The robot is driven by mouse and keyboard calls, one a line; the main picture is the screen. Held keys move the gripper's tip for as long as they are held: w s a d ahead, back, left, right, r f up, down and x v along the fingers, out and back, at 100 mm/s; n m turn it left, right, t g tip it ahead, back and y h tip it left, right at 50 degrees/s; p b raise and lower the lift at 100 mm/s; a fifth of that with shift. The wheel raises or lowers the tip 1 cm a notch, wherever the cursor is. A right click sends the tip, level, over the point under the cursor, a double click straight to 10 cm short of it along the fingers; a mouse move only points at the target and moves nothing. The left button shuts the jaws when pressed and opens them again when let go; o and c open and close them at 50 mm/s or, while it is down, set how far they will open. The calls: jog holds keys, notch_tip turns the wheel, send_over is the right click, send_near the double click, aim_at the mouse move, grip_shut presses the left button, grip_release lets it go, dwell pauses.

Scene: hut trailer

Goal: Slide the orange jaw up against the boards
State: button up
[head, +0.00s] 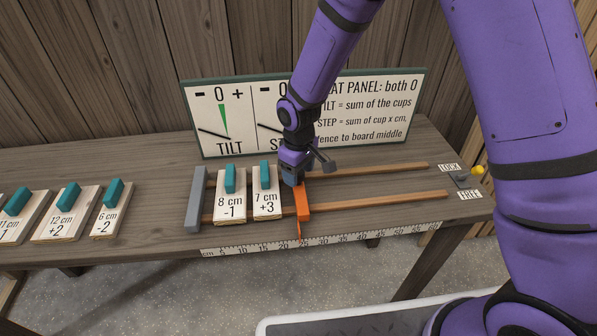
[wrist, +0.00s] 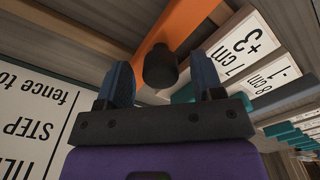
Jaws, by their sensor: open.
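The orange jaw (head: 303,202) sits across the two wooden rails, just right of the 7 cm +3 board (head: 267,206). A narrow gap shows between them in the head view. The 8 cm -1 board (head: 231,208) stands left of that board, near the grey fence (head: 196,200). My gripper (head: 293,180) is at the jaw's far end. In the wrist view, my open fingers (wrist: 161,80) stand either side of a dark round knob (wrist: 160,66) near the orange jaw (wrist: 184,22). I cannot tell whether they touch the knob.
A yellow-tipped lever (head: 477,170) stands at the right, between LOCK and FREE labels, nearer LOCK. The rails (head: 390,204) are clear right of the jaw. A ruler (head: 350,233) runs along the front edge. More boards (head: 68,212) lie left. A sign panel (head: 225,120) stands behind.

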notch_tip(320, 180, up, 10)
jog(key=shift+r, duration=0.15)
dwell(0.3)
